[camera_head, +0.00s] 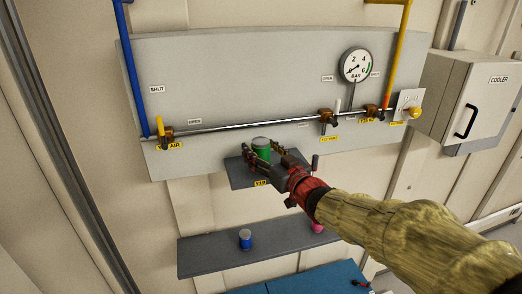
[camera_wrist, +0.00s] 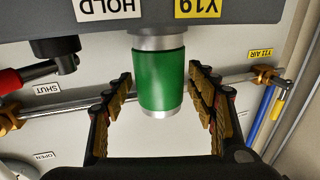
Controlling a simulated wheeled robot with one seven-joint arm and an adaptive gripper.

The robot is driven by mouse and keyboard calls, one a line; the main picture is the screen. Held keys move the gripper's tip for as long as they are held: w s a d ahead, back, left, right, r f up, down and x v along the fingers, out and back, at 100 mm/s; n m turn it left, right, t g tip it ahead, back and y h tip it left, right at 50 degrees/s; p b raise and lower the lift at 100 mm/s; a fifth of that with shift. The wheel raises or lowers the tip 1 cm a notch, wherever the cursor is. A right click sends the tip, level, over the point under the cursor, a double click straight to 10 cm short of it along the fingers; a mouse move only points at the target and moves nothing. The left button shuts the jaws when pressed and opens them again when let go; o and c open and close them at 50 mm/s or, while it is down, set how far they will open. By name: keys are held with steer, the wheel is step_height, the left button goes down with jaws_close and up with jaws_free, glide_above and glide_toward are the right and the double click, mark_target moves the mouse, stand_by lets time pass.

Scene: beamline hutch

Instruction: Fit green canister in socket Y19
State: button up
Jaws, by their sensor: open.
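The green canister (camera_head: 262,153) stands upright at the small grey bracket (camera_head: 237,174) on the wall panel; the wrist view, which is upside down, also shows the canister (camera_wrist: 160,82). Its silver end meets the bracket by the yellow Y19 label (camera_wrist: 197,8); how deep it sits in the socket is hidden. My gripper (camera_head: 264,151) is open, with one finger on each side of the canister. In the wrist view, gaps show between the canister and both fingers (camera_wrist: 160,90).
A metal pipe (camera_head: 240,124) with several valves runs along the panel behind the canister. A HOLD label (camera_wrist: 110,7) and a red-handled part (camera_wrist: 22,78) are near the socket. A lower shelf (camera_head: 205,252) holds a blue canister (camera_head: 245,238) and a pink object (camera_head: 317,228). A cooler box (camera_head: 480,95) is right.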

steer(key=shift+o, duration=0.2)
steer(key=shift+f, duration=0.1)
steer(key=v, duration=1.2)
